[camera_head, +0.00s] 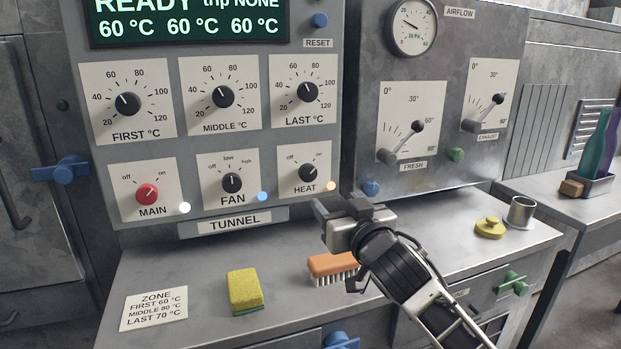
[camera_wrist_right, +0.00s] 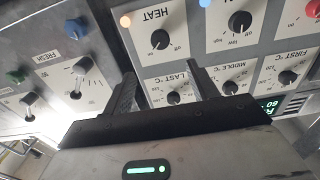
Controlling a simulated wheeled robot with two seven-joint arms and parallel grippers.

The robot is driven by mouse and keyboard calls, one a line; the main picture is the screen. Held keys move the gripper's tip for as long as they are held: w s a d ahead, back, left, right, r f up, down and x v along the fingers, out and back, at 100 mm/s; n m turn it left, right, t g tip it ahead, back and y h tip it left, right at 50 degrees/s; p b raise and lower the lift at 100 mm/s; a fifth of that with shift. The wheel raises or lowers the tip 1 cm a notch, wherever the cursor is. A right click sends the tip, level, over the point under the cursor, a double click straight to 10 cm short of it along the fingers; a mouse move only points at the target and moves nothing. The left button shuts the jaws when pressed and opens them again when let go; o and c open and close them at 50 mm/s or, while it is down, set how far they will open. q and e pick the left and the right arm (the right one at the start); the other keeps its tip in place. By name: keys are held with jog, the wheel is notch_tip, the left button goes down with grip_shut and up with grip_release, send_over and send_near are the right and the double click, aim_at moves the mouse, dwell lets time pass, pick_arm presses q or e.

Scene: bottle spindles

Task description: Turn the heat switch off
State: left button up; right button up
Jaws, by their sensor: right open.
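The heat switch (camera_head: 306,173) is a black knob on a white plate marked HEAT, at the lower right of the tunnel panel. Its pointer appears to lean up and right, toward "on", and the lamp (camera_head: 331,186) beside it glows orange. My right gripper (camera_head: 336,206) is open and empty, below and slightly right of the switch, apart from it. In the right wrist view the panel shows upside down. There the heat switch (camera_wrist_right: 160,40) lies beyond the gap between the open fingers (camera_wrist_right: 160,72). My left gripper is not in view.
The fan knob (camera_head: 232,182) and red main knob (camera_head: 147,194) sit left of the heat switch, the last-zone knob (camera_head: 307,92) above it. On the counter lie a yellow sponge (camera_head: 244,289) and an orange brush (camera_head: 331,264), the brush just below my right gripper.

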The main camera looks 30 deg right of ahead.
aim_at(309, 175)
jog(key=x, duration=1.5)
jog(key=shift+a, duration=0.15)
jog(key=c, duration=1)
